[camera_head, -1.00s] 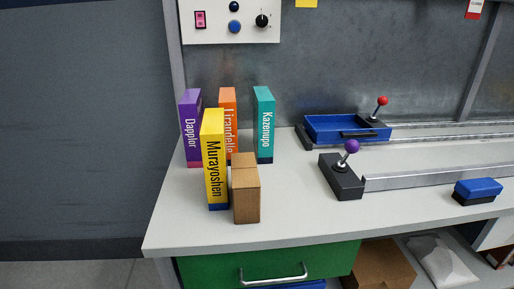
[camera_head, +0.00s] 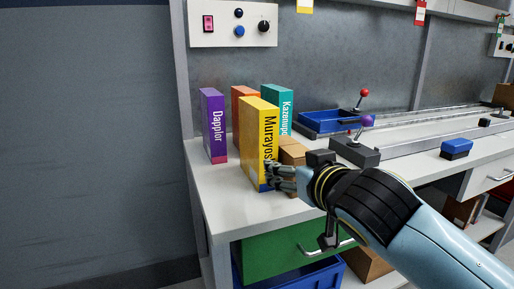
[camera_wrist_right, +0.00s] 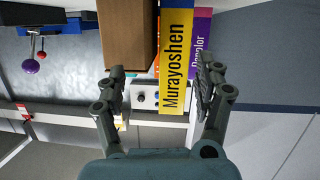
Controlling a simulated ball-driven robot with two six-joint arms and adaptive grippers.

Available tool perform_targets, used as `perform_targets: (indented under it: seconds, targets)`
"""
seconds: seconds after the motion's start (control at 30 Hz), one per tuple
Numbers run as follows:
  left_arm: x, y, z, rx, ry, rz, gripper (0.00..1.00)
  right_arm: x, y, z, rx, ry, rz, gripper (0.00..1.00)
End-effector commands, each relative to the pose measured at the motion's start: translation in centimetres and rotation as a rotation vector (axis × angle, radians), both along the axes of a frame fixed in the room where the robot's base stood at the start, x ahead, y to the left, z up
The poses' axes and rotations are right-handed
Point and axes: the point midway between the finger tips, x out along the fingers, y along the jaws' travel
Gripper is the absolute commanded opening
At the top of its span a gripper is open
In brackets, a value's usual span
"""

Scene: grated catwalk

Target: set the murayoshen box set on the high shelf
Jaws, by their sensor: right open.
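The yellow Murayoshen box set (camera_head: 257,140) stands upright on the white worktop, at the front of a group of box sets. It also shows in the right wrist view (camera_wrist_right: 176,60), between the two fingers. My right gripper (camera_head: 277,177) is at the box's lower right side in the head view. In the right wrist view my right gripper (camera_wrist_right: 160,85) is open, its fingers spread to either side of the yellow box. I cannot tell whether a finger touches it. My left gripper is not in view. A shelf edge (camera_head: 465,18) shows at the upper right.
The purple Dapplor box (camera_head: 213,125) stands left, with an orange box (camera_head: 240,95) and a teal Kazenupo box (camera_head: 283,100) behind. A brown box (camera_head: 293,153) stands close on the right. Joystick blocks (camera_head: 355,150) and a blue tray (camera_head: 325,120) lie further right.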

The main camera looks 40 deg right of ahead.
Motion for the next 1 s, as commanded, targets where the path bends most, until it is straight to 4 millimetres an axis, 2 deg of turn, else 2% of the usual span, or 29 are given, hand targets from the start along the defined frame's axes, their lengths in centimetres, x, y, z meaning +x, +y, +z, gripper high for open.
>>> perform_targets:
  seconds: [0.03,0.13,0.3,0.5,0.77,1.0]
  targets:
    - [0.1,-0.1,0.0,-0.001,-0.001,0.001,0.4,1.0,0.0,1.3,-0.006,-0.061,0.012,0.7]
    - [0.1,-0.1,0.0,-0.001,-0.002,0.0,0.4,2.5,0.3,3.7,-0.013,-0.172,0.042,0.7]
    - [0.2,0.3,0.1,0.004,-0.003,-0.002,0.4,4.5,0.6,5.8,-0.019,-0.267,0.077,0.7]
    - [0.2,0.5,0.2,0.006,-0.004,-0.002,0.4,7.7,-0.2,5.9,-0.019,-0.272,0.08,0.7]
    - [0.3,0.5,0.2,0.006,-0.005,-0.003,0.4,10.1,-0.8,5.8,-0.018,-0.27,0.08,0.7]
    - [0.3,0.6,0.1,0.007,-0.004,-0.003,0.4,13.6,-1.8,5.6,-0.018,-0.27,0.078,0.7]
